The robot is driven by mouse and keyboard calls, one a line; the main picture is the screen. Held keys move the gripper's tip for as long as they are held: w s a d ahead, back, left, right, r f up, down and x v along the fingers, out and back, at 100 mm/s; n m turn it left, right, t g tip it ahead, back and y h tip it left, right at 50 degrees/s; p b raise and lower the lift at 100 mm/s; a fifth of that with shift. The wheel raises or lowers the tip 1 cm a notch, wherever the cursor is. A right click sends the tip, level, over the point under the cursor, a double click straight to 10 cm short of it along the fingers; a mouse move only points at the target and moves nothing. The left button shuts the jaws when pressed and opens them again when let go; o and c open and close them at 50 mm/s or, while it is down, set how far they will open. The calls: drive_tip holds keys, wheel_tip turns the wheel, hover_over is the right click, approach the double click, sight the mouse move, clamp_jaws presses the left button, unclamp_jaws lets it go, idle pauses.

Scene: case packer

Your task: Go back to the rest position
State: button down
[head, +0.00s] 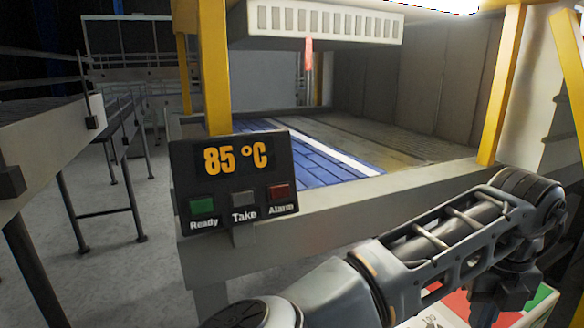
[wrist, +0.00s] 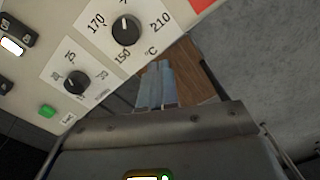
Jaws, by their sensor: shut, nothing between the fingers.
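My gripper shows in the wrist view (wrist: 157,72) as two pale blue-grey fingers lying side by side, shut and empty. The fingers point over a brown surface, apart from the control panel (wrist: 100,75) to their left. In the head view my arm reaches across the lower right and bends down at its far end. The fingertips cannot be made out there.
A display (head: 233,165) reads 85 °C, above Ready, Take and Alarm buttons. Behind it is the machine bed with blue slats (head: 310,160), between yellow posts (head: 503,85). The wrist view shows a large dial (wrist: 125,29) and small dial (wrist: 75,82) close by. Grey floor (head: 130,265) is open at left.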

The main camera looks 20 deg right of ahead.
drive_tip(key=s+d+r+n+h, duration=0.2)
drive_tip(key=d+r+n+h, duration=0.15)
drive_tip(key=d, duration=0.35)
drive_tip(key=s+d+r+n+h, duration=0.1)
drive_tip(key=d+r+n+h, duration=0.1)
drive_tip(key=d+h, duration=0.45)
drive_tip(key=w+d+r+n+t+h, duration=0.4)
drive_tip(key=r+n, duration=0.4)
drive_tip(key=n, duration=0.4)
drive_tip(key=s+a+f+n+t+y, duration=0.2)
drive_tip(key=a+f+n+t+y, duration=0.2)
drive_tip(key=a+f+n+t, duration=0.45)
drive_tip(key=s+a+f+n+t+y, duration=0.25)
drive_tip(key=a+f+n+y, duration=0.25)
drive_tip(key=a+n, duration=0.65)
drive_tip(key=s+a+f+n+y, duration=0.3)
drive_tip(key=s+a+n+y, duration=0.1)
drive_tip(key=s+a, duration=1.3)
drive_tip(key=s+y, duration=0.1)
drive_tip(key=s, duration=0.1)
drive_tip(key=shift+s+a+f, duration=0.15)
drive_tip(key=shift+s+a, duration=0.1)
drive_tip(key=shift+s, duration=0.05)
